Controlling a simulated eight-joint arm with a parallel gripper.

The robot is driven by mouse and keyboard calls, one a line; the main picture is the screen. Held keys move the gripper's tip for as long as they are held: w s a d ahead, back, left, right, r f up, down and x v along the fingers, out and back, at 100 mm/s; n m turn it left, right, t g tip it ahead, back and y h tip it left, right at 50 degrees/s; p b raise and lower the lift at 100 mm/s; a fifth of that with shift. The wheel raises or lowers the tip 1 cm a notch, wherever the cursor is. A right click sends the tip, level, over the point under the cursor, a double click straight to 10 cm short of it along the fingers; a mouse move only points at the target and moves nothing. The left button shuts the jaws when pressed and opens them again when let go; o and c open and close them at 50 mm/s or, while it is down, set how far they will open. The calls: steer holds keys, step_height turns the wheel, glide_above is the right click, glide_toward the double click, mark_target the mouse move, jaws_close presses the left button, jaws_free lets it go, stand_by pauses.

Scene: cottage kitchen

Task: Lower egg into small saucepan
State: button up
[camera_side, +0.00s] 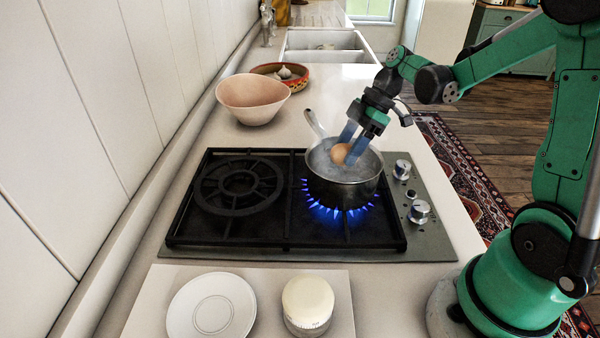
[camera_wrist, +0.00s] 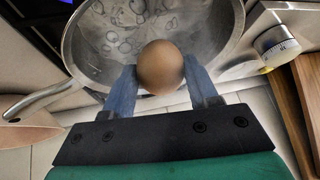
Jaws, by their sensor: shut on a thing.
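A brown egg (camera_side: 341,153) is held between the blue fingers of my gripper (camera_side: 345,147), which is shut on it. The saucepan stands on the right burner over blue flames, with steam rising. In the wrist view the egg (camera_wrist: 160,67) sits between the fingertips of my gripper (camera_wrist: 160,80), with bubbling water in the saucepan (camera_wrist: 228,50) behind it. I cannot tell whether the egg touches the water.
The saucepan's handle (camera_side: 314,123) points to the back left. The left burner (camera_side: 238,188) is empty. Knobs (camera_side: 419,212) line the hob's right side. A pink bowl (camera_side: 252,98) stands behind. A white saucer (camera_side: 211,306) and a round cream timer (camera_side: 308,304) are in front.

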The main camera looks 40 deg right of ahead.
mark_target(349, 145)
steer(key=o, duration=0.9)
steer(key=v, duration=0.5)
steer(key=shift+s+a+r, duration=0.15)
steer(key=shift+a+r, duration=0.1)
steer(key=shift+r, duration=0.1)
steer(key=s+a+m+t+h, duration=0.1)
steer(key=a+m+h, duration=0.1)
steer(key=m, duration=0.1)
steer(key=s+a+m+t+h, duration=0.1)
steer(key=a+m+h, duration=0.1)
steer(key=a+m, duration=0.1)
steer(key=s+a+m+t+h, duration=0.1)
steer(key=a+m, duration=0.2)
steer(key=shift+s+a+m+t+h, duration=0.15)
steer(key=shift+m+t+h, duration=0.15)
steer(key=shift+t+h, duration=0.1)
steer(key=shift+s+a+m+t, duration=0.25)
steer(key=shift+a+m+t, duration=0.35)
steer(key=shift+m+t, duration=0.3)
